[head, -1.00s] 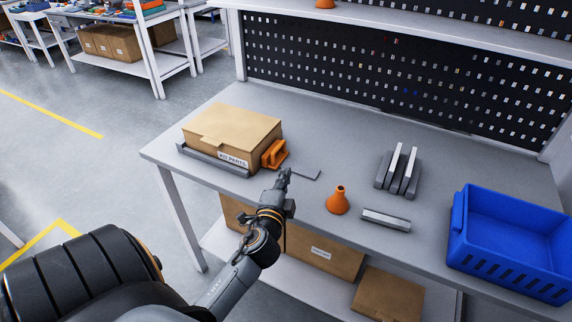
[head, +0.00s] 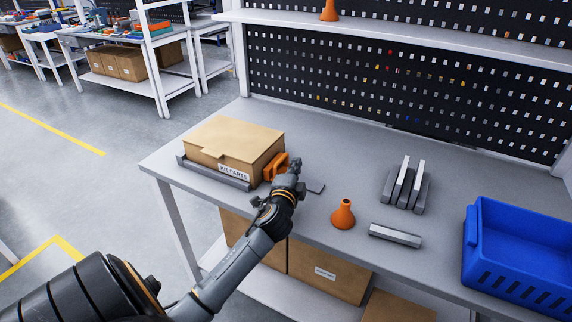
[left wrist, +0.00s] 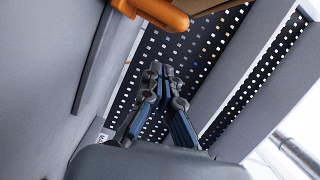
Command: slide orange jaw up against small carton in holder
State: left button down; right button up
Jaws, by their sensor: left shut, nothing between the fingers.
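The small carton (head: 232,140), labelled KIT PARTS, sits in the grey holder (head: 213,173) on the left part of the bench. The orange jaw (head: 275,169) stands at the carton's right side; in the head view I cannot tell whether they touch. My left gripper (head: 295,166) is shut and empty, just right of the jaw and partly in front of it. In the left wrist view the gripper (left wrist: 160,72) shows its fingertips together, with the orange jaw (left wrist: 160,12) at the top edge and a strip of carton beside it. My right gripper is not in view.
A slotted grey rack (head: 405,190) and a blue bin (head: 520,255) stand farther right. A black pegboard (head: 400,90) rises behind.

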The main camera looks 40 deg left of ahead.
aim_at(286, 156)
pick_arm(q)
jog(key=shift+s+a+f, duration=0.2)
jog(key=shift+s+a, duration=0.1)
jog(key=shift+a, duration=0.45)
jog(key=shift+s+a+f, duration=0.15)
jog(key=shift+s+a, duration=0.1)
jog(key=shift+a, duration=0.45)
jog(key=shift+s+a+p, duration=0.1)
jog(key=shift+a+p, duration=0.2)
jog(key=shift+a, duration=0.2)
